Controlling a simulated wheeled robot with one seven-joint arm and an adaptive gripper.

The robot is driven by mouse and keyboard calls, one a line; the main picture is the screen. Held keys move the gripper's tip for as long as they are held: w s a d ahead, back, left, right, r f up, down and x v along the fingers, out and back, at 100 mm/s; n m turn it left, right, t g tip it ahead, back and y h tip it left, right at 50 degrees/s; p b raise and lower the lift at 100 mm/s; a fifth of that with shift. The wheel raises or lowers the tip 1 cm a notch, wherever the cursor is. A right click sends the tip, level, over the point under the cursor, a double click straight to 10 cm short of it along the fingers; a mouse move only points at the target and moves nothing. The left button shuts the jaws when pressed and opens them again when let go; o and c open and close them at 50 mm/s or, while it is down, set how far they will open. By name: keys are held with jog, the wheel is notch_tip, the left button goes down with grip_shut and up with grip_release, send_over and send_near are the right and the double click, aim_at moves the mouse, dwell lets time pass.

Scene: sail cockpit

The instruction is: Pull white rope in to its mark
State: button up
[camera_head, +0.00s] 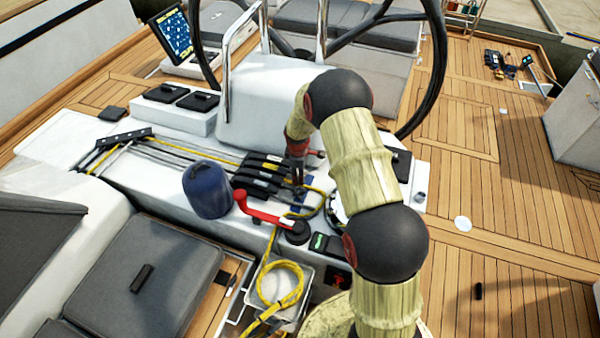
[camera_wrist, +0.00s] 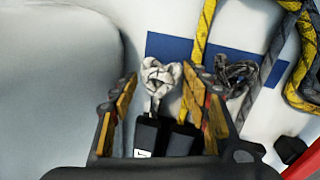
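The white rope's knotted end (camera_wrist: 160,76) lies in the wrist view between the fingers of my gripper (camera_wrist: 160,82). Its short tail runs down to a black clutch (camera_wrist: 146,136) with a white marking. My gripper is open, one finger on each side of the knot; I cannot tell whether either touches it. A blue strip (camera_wrist: 226,60) lies on the white deck behind the knot. In the head view my gripper (camera_head: 297,170) points down just right of the row of black clutches (camera_head: 262,173); the white knot cannot be made out there.
A yellow rope (camera_wrist: 201,32) passes close to the right finger, with a dark grey rope knot (camera_wrist: 235,75) beside it. A red winch handle (camera_head: 262,212), a blue-covered drum (camera_head: 207,189) and a steering wheel (camera_head: 436,70) stand around. Yellow rope coils (camera_head: 281,287) lie below.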

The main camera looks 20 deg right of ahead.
grip_shut()
dwell(0.5)
